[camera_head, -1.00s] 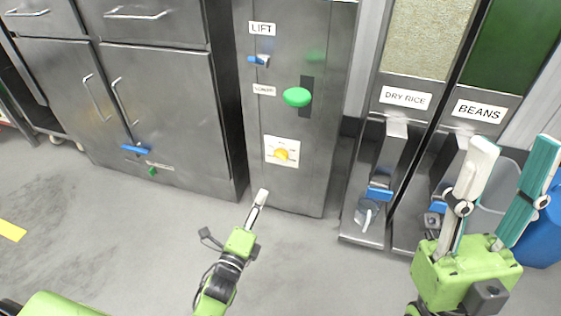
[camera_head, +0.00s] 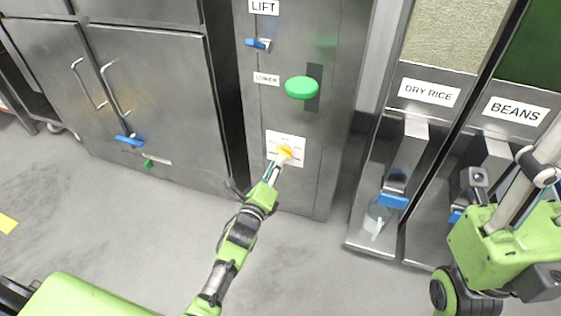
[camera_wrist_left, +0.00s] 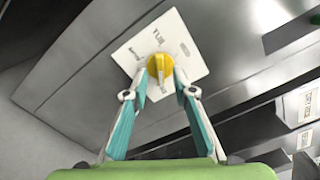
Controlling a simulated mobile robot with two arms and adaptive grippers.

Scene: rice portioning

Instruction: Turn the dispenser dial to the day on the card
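The yellow dial (camera_head: 285,152) sits on a white plate (camera_head: 298,141) on the steel dispenser column. In the left wrist view the dial (camera_wrist_left: 160,67) shows a raised ridge, and its plate (camera_wrist_left: 186,30) bears "TUE" and other small words I cannot read. My left gripper (camera_head: 277,165) is at the dial. In the wrist view its two fingertips (camera_wrist_left: 161,80) stand apart, one on each side of the dial; contact is not clear. My right gripper (camera_head: 545,165) is at the right edge, its fingertips partly cut off. I see no day card.
Above the dial are a green knob (camera_head: 301,88), a blue lever (camera_head: 258,44) and LIFT (camera_head: 263,7) and LOWER (camera_head: 266,79) labels. Dry rice (camera_head: 429,92) and beans (camera_head: 516,111) dispensers stand at right. Steel cabinets (camera_head: 160,90) stand at left. The floor (camera_head: 120,225) in front is clear.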

